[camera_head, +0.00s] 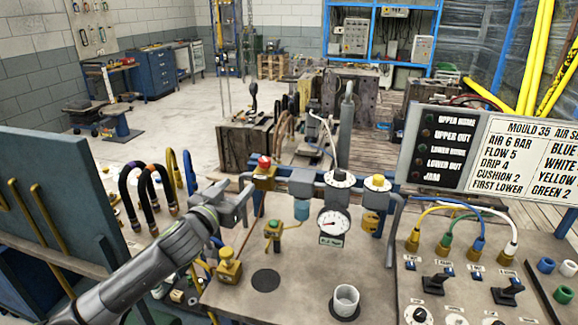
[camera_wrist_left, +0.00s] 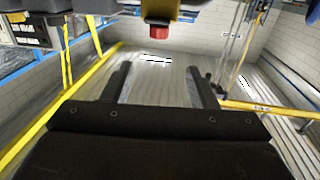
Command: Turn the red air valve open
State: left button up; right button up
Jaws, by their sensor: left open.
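The red air valve knob (camera_head: 264,162) sits on top of a yellow valve body (camera_head: 264,178) at the left end of the air line. In the left wrist view the red knob (camera_wrist_left: 159,32) hangs below its yellow body (camera_wrist_left: 172,10) at the top edge, as that view is turned over. My left gripper (camera_head: 246,197) is just left of and below the valve in the head view. In the wrist view its two fingers (camera_wrist_left: 158,82) stand apart with nothing between them, and the knob lies beyond them, apart from both.
A round gauge (camera_head: 333,223), a black knob (camera_head: 339,178) and a yellow knob (camera_head: 378,181) are right of the valve. A yellow button box (camera_head: 228,266) and small green-topped valve (camera_head: 273,234) stand in front. Looped hoses (camera_head: 150,185) are at left; a sign panel (camera_head: 488,155) is at right.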

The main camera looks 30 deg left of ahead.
aim_at(263, 162)
pick_arm(q)
jog(key=w+p, duration=0.1)
jog(key=w, duration=0.4)
jog(key=w+a+p, duration=0.1)
jog(key=w, duration=0.4)
jog(key=w+p, duration=0.1)
jog(key=w, duration=0.5)
jog(key=shift+a, duration=0.25)
jog(key=shift+w+p, duration=0.35)
jog(key=shift+w, duration=0.35)
jog(key=shift+a, duration=0.1)
pick_arm(e)
jog(key=r, duration=0.3)
jog(key=shift+w+d+r, duration=0.25)
jog(key=shift+w+r, duration=0.1)
jog(key=shift+w, duration=0.05)
pick_arm(q)
jog(key=shift+c, duration=0.2)
pick_arm(e)
jog(key=shift+d, duration=0.2)
pick_arm(q)
jog(key=c, duration=0.9)
